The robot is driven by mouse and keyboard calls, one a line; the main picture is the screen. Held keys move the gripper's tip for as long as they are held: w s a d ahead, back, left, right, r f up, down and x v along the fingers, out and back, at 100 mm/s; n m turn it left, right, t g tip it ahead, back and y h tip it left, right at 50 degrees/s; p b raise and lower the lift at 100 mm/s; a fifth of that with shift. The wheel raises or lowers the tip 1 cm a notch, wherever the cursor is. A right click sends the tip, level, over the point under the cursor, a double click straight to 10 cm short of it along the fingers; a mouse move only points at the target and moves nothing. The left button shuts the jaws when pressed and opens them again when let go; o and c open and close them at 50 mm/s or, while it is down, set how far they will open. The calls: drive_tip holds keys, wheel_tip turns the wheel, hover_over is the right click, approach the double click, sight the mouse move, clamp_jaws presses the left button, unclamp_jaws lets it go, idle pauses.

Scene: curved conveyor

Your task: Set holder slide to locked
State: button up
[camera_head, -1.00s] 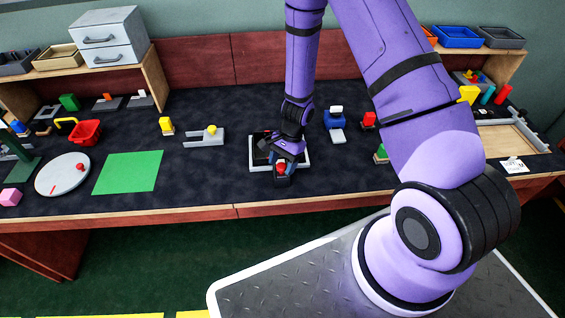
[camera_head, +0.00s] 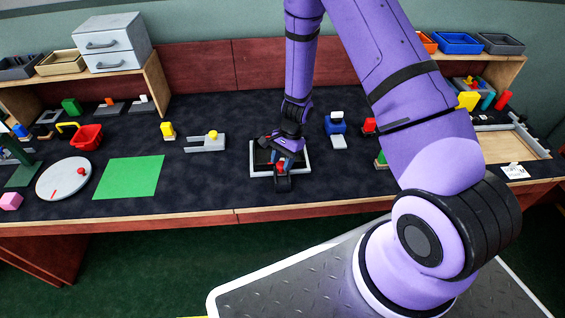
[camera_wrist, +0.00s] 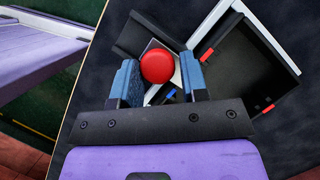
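The holder shows as a dark tray with a pale frame (camera_head: 306,160) on the table, and it also shows in the wrist view (camera_wrist: 266,42). A round red knob (camera_wrist: 157,66) sits on a pale plate beside a dark block (camera_wrist: 150,32). The knob shows partly in the head view (camera_head: 281,166). My gripper (camera_wrist: 159,74) is over the holder, with its two blue-grey fingers apart on either side of the knob. Whether they press on it I cannot tell. Small red and blue marks show near the plate. In the head view my gripper (camera_head: 281,170) hides part of the holder.
A grey fixture with a yellow knob (camera_head: 205,143) and a green mat (camera_head: 128,177) lie to the left.

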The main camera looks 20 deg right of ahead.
drive_tip(key=o, duration=0.3)
drive_tip(key=shift+w, duration=0.1)
drive_tip(key=v, duration=1.1)
drive_tip(key=shift+f, duration=0.1)
drive_tip(key=s+r+n+t, duration=0.1)
drive_tip(key=s+r+n, duration=0.25)
drive_tip(key=r, duration=0.85)
drive_tip(key=s+r+n+t, duration=0.2)
drive_tip(key=s+r+n, duration=0.15)
drive_tip(key=r, duration=0.85)
drive_tip(key=s+r+n+t+h, duration=0.2)
drive_tip(key=s+r, duration=0.5)
drive_tip(key=s, duration=0.3)
drive_tip(key=s+d+r+n+t+h, duration=0.1)
drive_tip(key=s+r+n+t+h, duration=0.1)
drive_tip(key=s+r, duration=0.5)
drive_tip(key=s+n, duration=0.1)
drive_tip(key=s, duration=0.2)
drive_tip(key=shift+d+n, duration=0.3)
